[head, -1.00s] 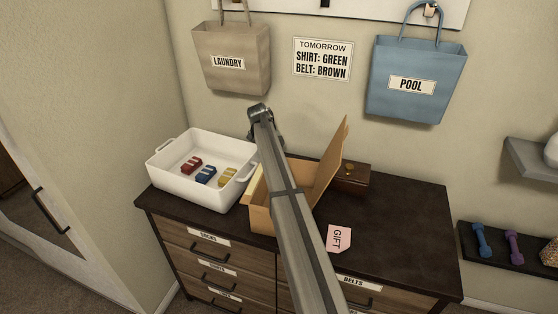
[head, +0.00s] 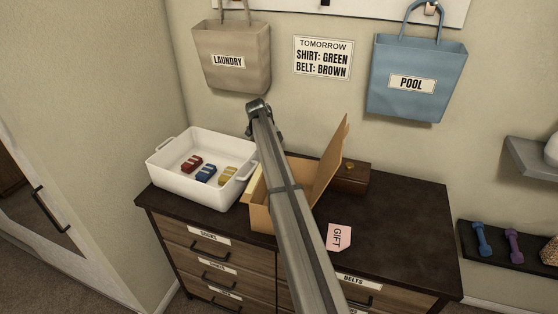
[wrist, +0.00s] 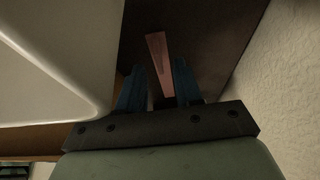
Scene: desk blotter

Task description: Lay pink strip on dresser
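A narrow pink strip (wrist: 158,62) shows in the wrist view, long and slightly tilted, against the dark brown dresser top (wrist: 185,25). My gripper (wrist: 157,85) has its two blue fingers apart, one on each side of the strip's near end. A dark gap shows between the left finger and the strip; the right finger is very close to it, and I cannot tell if they touch.
A white tub (head: 165,178) with red, blue and yellow items stands left; its wall is close beside my gripper in the wrist view. An open cardboard box (head: 262,215) with raised flap, a brown wooden box (head: 352,178) and a pink GIFT tag (head: 338,237) are on the dresser. Its right side is clear.

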